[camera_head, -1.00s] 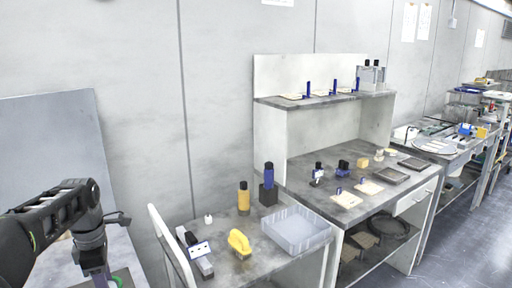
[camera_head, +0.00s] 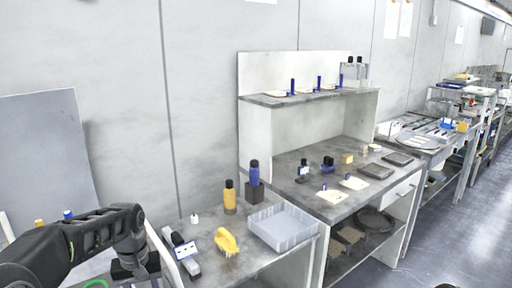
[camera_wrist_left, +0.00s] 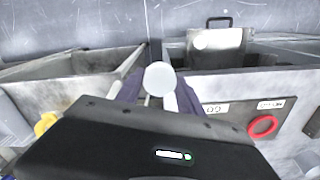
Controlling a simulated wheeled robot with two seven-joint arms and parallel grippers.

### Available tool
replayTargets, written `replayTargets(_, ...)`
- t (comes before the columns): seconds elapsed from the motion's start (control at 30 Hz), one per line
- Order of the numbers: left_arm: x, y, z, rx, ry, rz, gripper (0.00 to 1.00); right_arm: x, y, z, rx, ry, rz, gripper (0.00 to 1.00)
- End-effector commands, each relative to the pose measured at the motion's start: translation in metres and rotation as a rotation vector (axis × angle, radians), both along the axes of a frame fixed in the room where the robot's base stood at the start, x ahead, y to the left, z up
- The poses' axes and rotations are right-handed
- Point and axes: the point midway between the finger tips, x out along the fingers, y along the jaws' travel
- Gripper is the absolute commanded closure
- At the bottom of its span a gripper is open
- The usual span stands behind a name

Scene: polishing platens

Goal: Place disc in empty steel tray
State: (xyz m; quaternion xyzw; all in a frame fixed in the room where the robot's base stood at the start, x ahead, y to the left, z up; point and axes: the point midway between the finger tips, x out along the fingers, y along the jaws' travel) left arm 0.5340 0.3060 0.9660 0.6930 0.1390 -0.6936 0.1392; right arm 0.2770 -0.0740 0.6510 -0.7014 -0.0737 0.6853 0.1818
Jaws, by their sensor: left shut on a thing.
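My left gripper (camera_wrist_left: 160,92) is shut on a pale round disc (camera_wrist_left: 160,78) between its fingertips in the left wrist view. In the head view my left gripper (camera_head: 130,268) is low at the left, beside the near bench, and the disc cannot be made out there. Two dark flat trays, one nearer (camera_head: 376,171) and one farther (camera_head: 398,158), lie on the middle bench; both look empty. A larger light grey tray (camera_head: 283,228) sits empty on the near bench. My right gripper is not in view.
A yellow brush (camera_head: 227,242), a yellow bottle (camera_head: 230,198) and a blue bottle (camera_head: 254,174) stand near the light grey tray. Small parts and pale cards (camera_head: 328,194) lie on the middle bench. Open floor (camera_head: 440,230) is at the right. A red ring (camera_wrist_left: 263,126) shows in the wrist view.

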Motion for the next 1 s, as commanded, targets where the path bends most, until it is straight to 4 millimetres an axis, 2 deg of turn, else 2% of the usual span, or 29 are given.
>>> replayTargets(0.03, 0.0, -0.023, -0.009, -0.002, 0.004, -0.125, 0.99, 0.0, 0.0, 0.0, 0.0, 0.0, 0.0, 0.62)
replayTargets(0.1, 0.0, -0.047, -0.018, 0.0, 0.002, -0.247, 0.99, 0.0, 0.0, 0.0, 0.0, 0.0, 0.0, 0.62)
replayTargets(0.2, -0.004, -0.076, -0.028, -0.001, 0.002, -0.332, 0.99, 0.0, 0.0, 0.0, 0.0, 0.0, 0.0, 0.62)
replayTargets(0.33, -0.008, -0.099, -0.033, 0.001, 0.0, -0.383, 0.99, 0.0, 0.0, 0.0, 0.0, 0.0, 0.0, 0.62)
replayTargets(0.47, -0.007, -0.108, -0.033, 0.0, -0.001, -0.4, 0.99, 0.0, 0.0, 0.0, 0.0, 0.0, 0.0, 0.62)
replayTargets(1.0, -0.007, -0.107, -0.032, 0.0, -0.001, -0.396, 0.99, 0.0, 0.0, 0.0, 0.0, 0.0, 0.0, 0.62)
